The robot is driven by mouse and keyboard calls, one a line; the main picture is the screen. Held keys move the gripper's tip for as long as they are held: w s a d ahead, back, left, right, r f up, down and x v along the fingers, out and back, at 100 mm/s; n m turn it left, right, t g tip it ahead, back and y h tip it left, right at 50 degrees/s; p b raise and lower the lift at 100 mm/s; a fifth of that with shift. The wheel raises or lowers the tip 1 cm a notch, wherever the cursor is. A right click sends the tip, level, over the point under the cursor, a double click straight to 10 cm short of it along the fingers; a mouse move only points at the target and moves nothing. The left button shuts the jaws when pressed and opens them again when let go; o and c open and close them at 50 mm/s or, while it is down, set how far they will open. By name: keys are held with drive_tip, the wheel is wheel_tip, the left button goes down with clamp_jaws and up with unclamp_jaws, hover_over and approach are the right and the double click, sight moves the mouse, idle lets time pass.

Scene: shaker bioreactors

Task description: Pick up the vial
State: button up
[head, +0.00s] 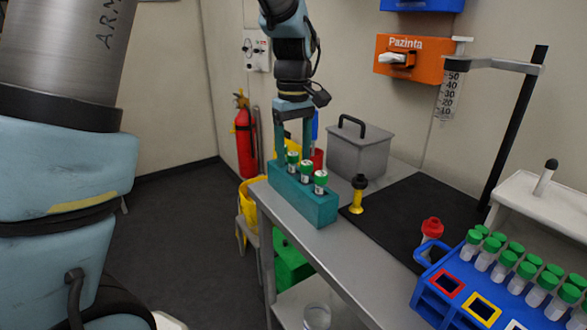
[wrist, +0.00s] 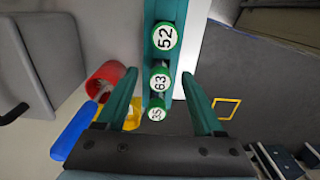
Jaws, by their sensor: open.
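Three green-capped vials stand upright in a teal rack (head: 313,208) on the metal bench. In the wrist view their caps read 52 (wrist: 165,37), 63 (wrist: 160,77) and 35 (wrist: 156,113). In the head view they show as a left vial (head: 293,161), a middle vial (head: 305,170) and a right vial (head: 320,181). My gripper (head: 293,152) is over the left end of the rack, pointing down. It is open and empty. In the wrist view its fingers (wrist: 158,75) lie on both sides of caps 63 and 35. Whether they touch any vial I cannot tell.
A grey lidded box (head: 358,152) stands behind the rack, and a yellow black-topped item (head: 357,195) stands right of it. A blue rack (head: 440,295) with several green-capped tubes is at lower right. A red cup (wrist: 106,80) is beside the teal rack. The black mat (head: 400,215) is partly clear.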

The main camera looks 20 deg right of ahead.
drive_tip(key=shift+f, duration=0.55)
clamp_jaws()
